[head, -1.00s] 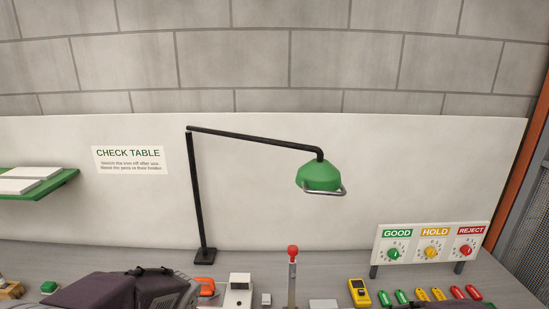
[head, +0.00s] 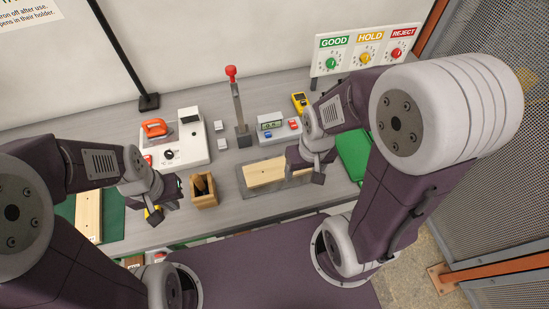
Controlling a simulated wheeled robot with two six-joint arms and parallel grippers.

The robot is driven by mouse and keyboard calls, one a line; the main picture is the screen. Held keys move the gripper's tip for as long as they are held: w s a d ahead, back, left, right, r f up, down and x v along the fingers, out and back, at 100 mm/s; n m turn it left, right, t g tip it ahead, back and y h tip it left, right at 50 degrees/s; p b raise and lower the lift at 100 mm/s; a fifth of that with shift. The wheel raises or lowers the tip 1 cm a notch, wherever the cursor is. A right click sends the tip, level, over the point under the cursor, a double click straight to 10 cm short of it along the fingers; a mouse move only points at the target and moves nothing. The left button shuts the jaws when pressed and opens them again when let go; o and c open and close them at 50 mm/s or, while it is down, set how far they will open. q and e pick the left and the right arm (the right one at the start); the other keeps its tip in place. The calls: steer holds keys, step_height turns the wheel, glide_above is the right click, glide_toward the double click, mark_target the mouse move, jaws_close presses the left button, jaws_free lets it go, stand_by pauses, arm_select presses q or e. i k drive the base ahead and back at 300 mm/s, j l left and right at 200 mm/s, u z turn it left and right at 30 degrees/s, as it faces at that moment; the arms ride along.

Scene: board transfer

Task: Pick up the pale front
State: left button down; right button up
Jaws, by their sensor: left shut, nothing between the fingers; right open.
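Two pale wooden pieces are in view, and I cannot tell which one is the front. One pale board (head: 266,172) lies on a dark grey plate (head: 247,191) at the middle of the table, its right part near my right gripper. The other pale board (head: 88,214) lies on a green mat (head: 112,222) at the left, partly hidden by my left arm. My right gripper (head: 306,171) is open and empty above the right end of the grey plate. My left gripper (head: 166,201) is shut and empty, between the green mat and a wooden holder.
The wooden holder (head: 204,201) stands beside my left gripper. Behind are a white device (head: 178,150), a red-topped lever (head: 239,110), a display box (head: 275,128) and a yellow meter (head: 300,102). A green tray (head: 353,155) lies right, partly behind my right arm.

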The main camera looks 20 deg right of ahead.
mark_target(270, 170)
steer(key=k+l+u, duration=0.15)
steer(key=l, duration=0.2)
steer(key=k+l+u, duration=0.15)
steer(key=l, duration=0.25)
steer(key=k+l+u, duration=0.15)
steer(key=l, duration=0.2)
steer(key=k+l+u, duration=0.15)
steer(key=k+l, duration=0.05)
steer(key=l, duration=0.1)
